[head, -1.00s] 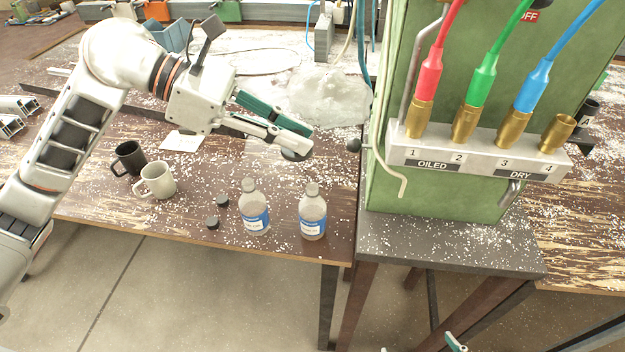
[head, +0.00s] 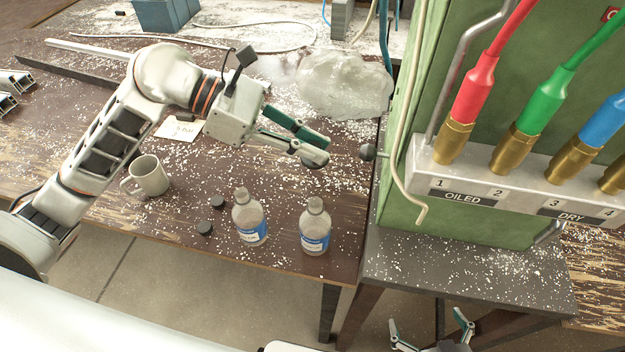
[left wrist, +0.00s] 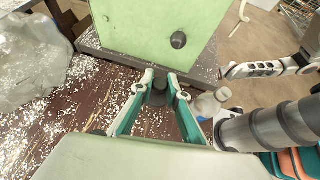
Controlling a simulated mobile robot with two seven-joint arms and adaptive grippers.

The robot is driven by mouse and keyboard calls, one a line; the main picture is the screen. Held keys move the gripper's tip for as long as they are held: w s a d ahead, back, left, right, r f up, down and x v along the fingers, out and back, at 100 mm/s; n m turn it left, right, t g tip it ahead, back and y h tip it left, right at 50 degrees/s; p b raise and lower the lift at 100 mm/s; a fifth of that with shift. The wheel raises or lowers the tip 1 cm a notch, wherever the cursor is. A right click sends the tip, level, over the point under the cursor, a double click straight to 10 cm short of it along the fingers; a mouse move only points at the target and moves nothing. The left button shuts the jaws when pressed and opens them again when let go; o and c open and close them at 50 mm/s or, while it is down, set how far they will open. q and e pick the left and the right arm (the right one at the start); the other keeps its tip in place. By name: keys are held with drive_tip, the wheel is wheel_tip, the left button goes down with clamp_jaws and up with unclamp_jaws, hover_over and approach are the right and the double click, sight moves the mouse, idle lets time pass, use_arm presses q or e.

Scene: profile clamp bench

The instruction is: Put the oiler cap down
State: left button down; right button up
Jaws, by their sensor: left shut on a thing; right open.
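My left gripper (head: 306,148) is shut on the oiler cap (left wrist: 158,92), a small dark round piece. In the left wrist view the cap sits between the fingertips (left wrist: 160,88). In the head view the cap (head: 315,162) shows as a dark disc under the fingertips, over the brown bench (head: 285,185), apparently above its surface. Two clear bottles with blue labels, one left (head: 249,220) and one right (head: 314,228), stand upright near the bench's front edge. My right gripper (head: 432,328) is open and empty at the bottom of the head view.
Two black caps, one upper (head: 218,202) and one lower (head: 205,228), lie left of the bottles. A beige mug (head: 150,177) stands further left. A green cabinet (head: 410,190) with a dark knob (head: 367,152) is close right of my left gripper. A clear plastic bag (head: 345,82) lies behind.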

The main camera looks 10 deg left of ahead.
use_arm(q)
hover_over(312, 193)
wheel_tip(312, 193, down, 6)
wheel_tip(312, 193, down, 4)
drive_tip(key=shift+f+b, duration=0.1)
drive_tip(key=shift+b, duration=0.3)
use_arm(e)
drive_tip(key=shift+w+d, duration=0.1)
drive_tip(key=shift+w, duration=0.35)
drive_tip(key=shift+s, duration=0.1)
